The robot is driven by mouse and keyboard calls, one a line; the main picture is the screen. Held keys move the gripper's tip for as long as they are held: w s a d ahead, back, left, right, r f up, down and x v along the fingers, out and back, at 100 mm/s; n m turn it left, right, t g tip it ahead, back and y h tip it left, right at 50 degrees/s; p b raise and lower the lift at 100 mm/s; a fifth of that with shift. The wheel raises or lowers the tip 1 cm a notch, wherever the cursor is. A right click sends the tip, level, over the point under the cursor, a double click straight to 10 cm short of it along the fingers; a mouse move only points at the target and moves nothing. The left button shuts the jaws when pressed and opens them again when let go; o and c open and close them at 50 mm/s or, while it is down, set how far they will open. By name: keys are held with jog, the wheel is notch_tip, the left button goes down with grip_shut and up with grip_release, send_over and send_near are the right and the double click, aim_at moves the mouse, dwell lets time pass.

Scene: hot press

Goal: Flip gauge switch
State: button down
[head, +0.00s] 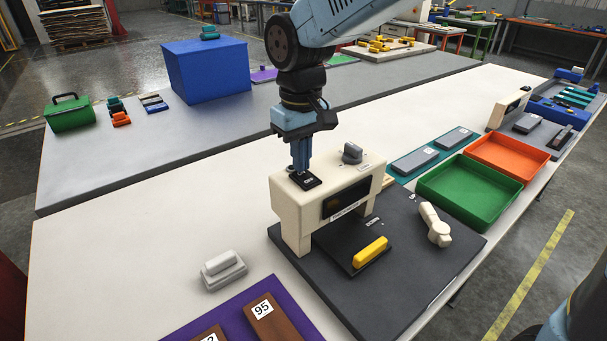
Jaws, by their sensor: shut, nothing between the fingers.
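The beige press (290,205) stands on a dark grey base plate (415,265) on the white table. A small black switch plate (304,181) with white marking sits on the left part of its top. My gripper (303,169) is shut and empty, pointing straight down, with its fingertips at or just above this plate; I cannot tell whether they touch. A grey knob (352,152) stands on the right part of the top. The front has a dark display panel (346,199) with a label below it. The switch's lever position is too small to tell.
A yellow-handled block (369,252) and a white lever (434,224) are on the base plate. Green (468,190) and orange (507,158) trays lie to the right. A grey-white block (222,268) and a purple mat (245,318) are at front left.

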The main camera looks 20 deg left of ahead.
jog(key=shift+f, duration=0.4)
dwell(0.3)
jog(key=shift+r, duration=3.5)
jog(key=shift+d, duration=0.1)
jog(key=d+r+m+t, duration=0.2)
jog(key=d+m, duration=0.2)
jog(key=d, duration=1)
jog(key=d+r+m+t, duration=0.1)
jog(key=d+m+t, duration=0.15)
jog(key=d, duration=1.15)
jog(key=s+d+f+m+t, duration=0.1)
jog(key=s+d+m, duration=0.2)
jog(key=d, duration=0.6)
jog(key=shift+s+f+m, duration=0.25)
jog(key=shift+s+m, duration=0.1)
jog(key=shift+s, duration=0.85)
